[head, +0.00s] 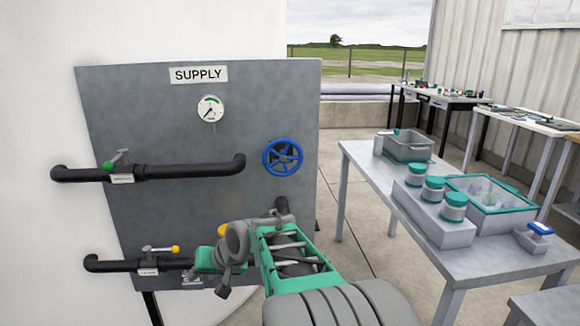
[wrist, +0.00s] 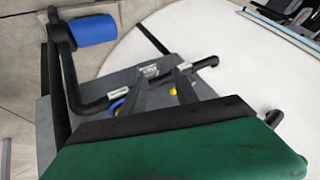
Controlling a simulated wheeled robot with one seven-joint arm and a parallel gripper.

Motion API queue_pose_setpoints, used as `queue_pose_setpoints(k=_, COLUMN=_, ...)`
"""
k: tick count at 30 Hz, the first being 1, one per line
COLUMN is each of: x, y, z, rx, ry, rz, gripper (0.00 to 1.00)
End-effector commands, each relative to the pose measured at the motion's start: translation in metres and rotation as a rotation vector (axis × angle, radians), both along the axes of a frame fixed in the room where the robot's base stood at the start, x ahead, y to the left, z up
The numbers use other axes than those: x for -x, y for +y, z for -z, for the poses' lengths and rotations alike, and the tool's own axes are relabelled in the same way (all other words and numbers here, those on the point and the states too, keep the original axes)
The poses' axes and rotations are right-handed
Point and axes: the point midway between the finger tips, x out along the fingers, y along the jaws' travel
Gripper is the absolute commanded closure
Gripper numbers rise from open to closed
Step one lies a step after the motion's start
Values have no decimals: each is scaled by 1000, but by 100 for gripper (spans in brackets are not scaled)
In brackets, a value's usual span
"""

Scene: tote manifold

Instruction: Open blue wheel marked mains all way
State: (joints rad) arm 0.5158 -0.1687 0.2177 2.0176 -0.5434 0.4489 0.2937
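The blue wheel (head: 283,157) is mounted on the right side of the grey panel (head: 240,110), near the end of the upper pipe. I cannot read a mains mark on it. In the wrist view a blue curve (wrist: 118,106) shows partly behind a finger; I cannot tell whether it is the wheel. My gripper (head: 194,266) is low in front of the panel, below and left of the wheel and apart from it.
The upper black pipe (head: 195,171) has a green-knobbed lever (head: 109,166); the lower pipe (head: 108,264) has a yellow-knobbed one (head: 175,249). A gauge (head: 210,108) sits under the SUPPLY sign (head: 199,75). A grey table (head: 460,262) with jars stands right. A blue cylinder (wrist: 97,30) shows in the wrist view.

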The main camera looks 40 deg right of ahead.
Motion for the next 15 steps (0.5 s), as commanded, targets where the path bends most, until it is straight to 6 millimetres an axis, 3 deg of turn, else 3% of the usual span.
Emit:
queue_pose_setpoints(k=1, x=-27, y=-58, z=-26, rx=-97, ry=-98, rz=109, gripper=64)
queue_pose_setpoints(k=3, x=-49, y=-133, z=-61, rx=-244, ry=-270, rz=232, gripper=64)
queue_pose_setpoints(k=5, x=-49, y=-194, z=-89, rx=-362, ry=-411, rz=317, gripper=64)
queue_pose_setpoints(k=6, x=-41, y=-230, z=-105, rx=-430, ry=-495, rz=364, gripper=64)
queue_pose_setpoints(k=7, x=-33, y=-254, z=-116, rx=-476, ry=-552, rz=392, gripper=64)
queue_pose_setpoints(k=9, x=-14, y=-294, z=-136, rx=-559, ry=-657, rz=436, gripper=64)
queue_pose_setpoints(k=10, x=-7, y=-306, z=-141, rx=-587, ry=-688, rz=447, gripper=64)
queue_pose_setpoints(k=12, x=3, y=-320, z=-150, rx=-624, ry=-736, rz=460, gripper=64)
queue_pose_setpoints(k=15, x=-2, y=-324, z=-153, rx=-641, ry=-753, rz=459, gripper=64)
